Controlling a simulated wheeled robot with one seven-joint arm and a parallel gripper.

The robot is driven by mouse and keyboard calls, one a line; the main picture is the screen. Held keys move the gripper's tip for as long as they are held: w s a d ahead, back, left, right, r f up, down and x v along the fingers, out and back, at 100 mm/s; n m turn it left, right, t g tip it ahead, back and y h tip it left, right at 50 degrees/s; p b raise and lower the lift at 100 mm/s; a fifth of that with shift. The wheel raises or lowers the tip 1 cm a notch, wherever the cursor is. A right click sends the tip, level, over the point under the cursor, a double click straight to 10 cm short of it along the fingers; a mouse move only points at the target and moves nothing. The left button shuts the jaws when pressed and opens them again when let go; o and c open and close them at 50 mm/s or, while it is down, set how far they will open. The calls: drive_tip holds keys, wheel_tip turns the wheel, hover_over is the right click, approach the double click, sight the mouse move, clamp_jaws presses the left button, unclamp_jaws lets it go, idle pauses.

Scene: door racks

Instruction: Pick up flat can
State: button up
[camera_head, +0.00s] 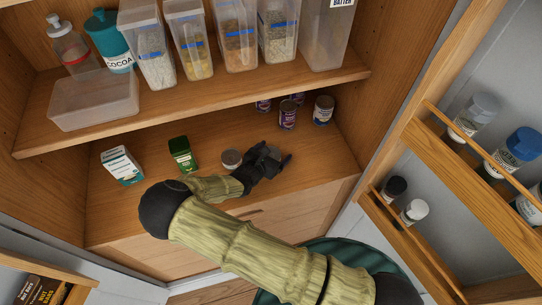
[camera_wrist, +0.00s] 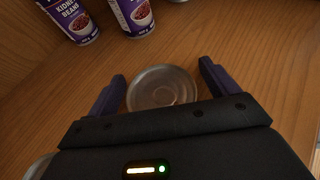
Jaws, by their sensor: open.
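A low round can with a silver lid, the flat can (camera_wrist: 162,88), lies on the wooden shelf in the wrist view. It sits between the two fingers of my gripper (camera_wrist: 162,72), with a gap to each finger. The gripper is open, and its body hides the can's near edge. In the head view my gripper (camera_head: 274,155) is low over the lower shelf, and the flat can is mostly hidden there.
Another short can (camera_head: 231,158) stands left of my gripper, close to the wrist. A green box (camera_head: 182,154) and a white-teal box (camera_head: 122,165) stand further left. Purple kidney beans cans (camera_wrist: 72,20) and a dark-labelled can (camera_head: 323,110) stand behind. The upper shelf (camera_head: 210,101) overhangs.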

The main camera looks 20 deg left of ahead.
sight(273, 151)
drive_tip(key=c, duration=1.1)
drive_tip(key=shift+r, duration=0.15)
drive_tip(key=shift+w+r, duration=0.1)
drive_tip(key=shift+r, duration=0.2)
wheel_tip(273, 151, up, 9)
drive_tip(key=b, duration=0.2)
drive_tip(key=shift+r+b, duration=0.1)
drive_tip(key=shift+b, duration=0.25)
